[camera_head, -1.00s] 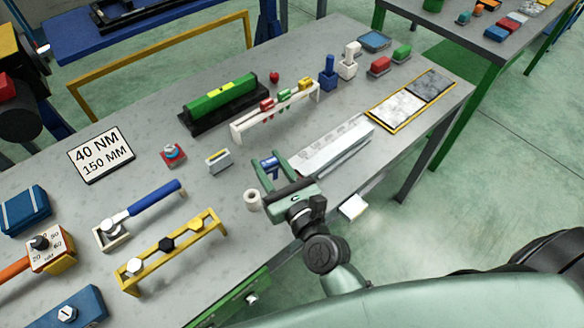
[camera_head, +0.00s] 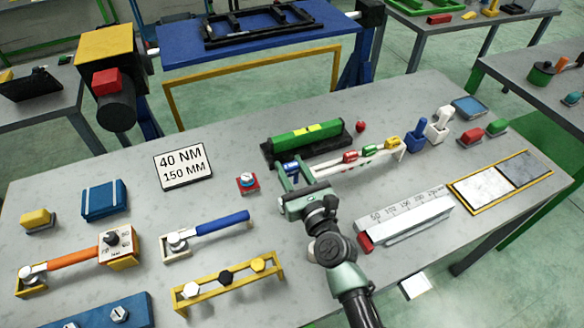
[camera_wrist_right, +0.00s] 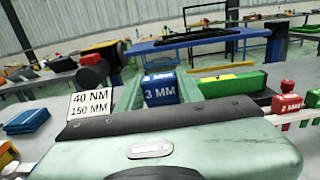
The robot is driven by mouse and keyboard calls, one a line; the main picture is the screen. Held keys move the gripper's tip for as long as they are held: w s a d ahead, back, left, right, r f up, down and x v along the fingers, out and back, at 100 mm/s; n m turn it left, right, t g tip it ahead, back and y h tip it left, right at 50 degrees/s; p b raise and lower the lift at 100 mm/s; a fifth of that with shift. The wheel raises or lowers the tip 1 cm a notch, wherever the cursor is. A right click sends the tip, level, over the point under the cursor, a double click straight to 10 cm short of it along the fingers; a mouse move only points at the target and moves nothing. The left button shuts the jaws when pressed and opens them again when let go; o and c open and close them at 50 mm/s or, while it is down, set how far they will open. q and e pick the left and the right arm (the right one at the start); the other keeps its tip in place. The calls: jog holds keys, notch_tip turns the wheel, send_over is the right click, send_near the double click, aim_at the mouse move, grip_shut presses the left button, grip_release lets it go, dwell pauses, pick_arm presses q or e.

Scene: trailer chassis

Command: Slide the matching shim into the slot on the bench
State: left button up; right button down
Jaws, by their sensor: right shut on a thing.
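My right gripper (camera_head: 292,178) is shut on a blue shim (camera_head: 291,168). In the right wrist view the blue shim (camera_wrist_right: 160,92) reads "3 MM" and stands upright between my fingers (camera_wrist_right: 160,95). In the head view the gripper is over the bench, at the left end of the white shim rack (camera_head: 352,158). The rack holds red, yellow and green shims; the red shim (camera_wrist_right: 288,104) reads "2 MM" in the wrist view. No slot shows clearly, and my gripper and wrist cover that patch of bench. My left gripper is not in view.
A green level (camera_head: 307,138) lies behind the rack. A sign (camera_head: 183,165) reads "40 NM 150 MM". A red-based knob (camera_head: 247,182) and a blue-handled wrench (camera_head: 222,223) are to the left. A long scale block (camera_head: 405,217) lies to the right of my wrist.

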aim_at(291, 181)
jog(key=shift+f+b, duration=2.3)
jog(key=shift+f, duration=0.15)
jog(key=shift+f+b, duration=0.3)
jog(key=shift+f+b, duration=1.65)
jog(key=shift+f, duration=0.2)
jog(key=shift+s+f, duration=0.1)
jog(key=shift+f, duration=0.1)
